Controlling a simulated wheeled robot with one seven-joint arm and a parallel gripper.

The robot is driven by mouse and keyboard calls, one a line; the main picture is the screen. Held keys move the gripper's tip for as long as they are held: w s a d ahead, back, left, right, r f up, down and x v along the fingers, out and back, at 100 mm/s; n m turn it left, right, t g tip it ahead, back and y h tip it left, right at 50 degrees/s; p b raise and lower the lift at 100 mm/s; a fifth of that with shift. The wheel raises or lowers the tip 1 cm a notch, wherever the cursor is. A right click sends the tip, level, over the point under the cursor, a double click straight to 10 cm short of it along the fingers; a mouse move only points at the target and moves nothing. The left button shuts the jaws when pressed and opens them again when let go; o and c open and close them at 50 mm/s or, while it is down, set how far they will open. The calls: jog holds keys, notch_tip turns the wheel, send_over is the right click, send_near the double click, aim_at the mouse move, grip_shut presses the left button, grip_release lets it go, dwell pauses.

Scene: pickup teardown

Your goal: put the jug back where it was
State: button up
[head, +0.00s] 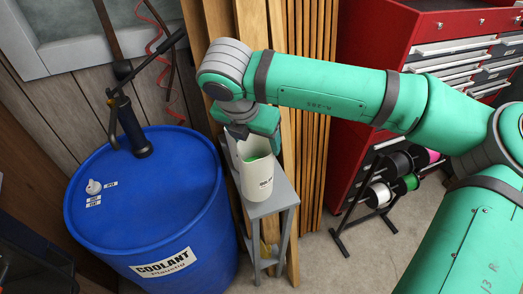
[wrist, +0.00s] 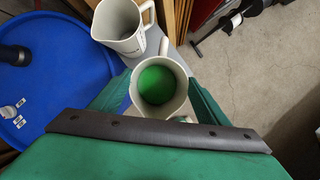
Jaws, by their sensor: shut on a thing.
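A white jug (head: 259,180) with dark lettering and green inside is at the grey stand, upright or nearly so. My gripper (head: 252,132) reaches it from above and behind and is shut on it. In the wrist view the same jug (wrist: 180,98) sits between my green fingers, its round mouth showing green. I cannot tell whether its base touches the stand top. A second white jug (wrist: 122,42) with a handle and no green visible stands close beyond it. In the head view it is mostly hidden behind the held jug and my gripper.
The small grey stand (head: 275,203) is narrow. A blue coolant drum (head: 150,215) with a hand pump (head: 130,125) stands close on its left. Wooden planks (head: 305,40) lean behind. A spool rack (head: 365,195) and red tool cabinet (head: 375,30) are at right.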

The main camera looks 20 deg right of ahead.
aim_at(260, 152)
jog(key=shift+w+d+f, duration=0.45)
jog(key=shift+w+f, duration=0.1)
jog(key=shift+f, duration=0.15)
jog(key=shift+s+d+f, duration=0.1)
jog(key=shift+d+f, duration=0.15)
jog(key=shift+d, duration=0.05)
jog(key=shift+f, duration=0.25)
jog(key=shift+w+f, duration=0.25)
jog(key=shift+f, duration=0.85)
jog(key=shift+d+f, duration=0.1)
jog(key=shift+f, duration=0.55)
jog(key=o, duration=2)
jog(key=shift+o, duration=0.4)
jog(key=shift+w, duration=0.1)
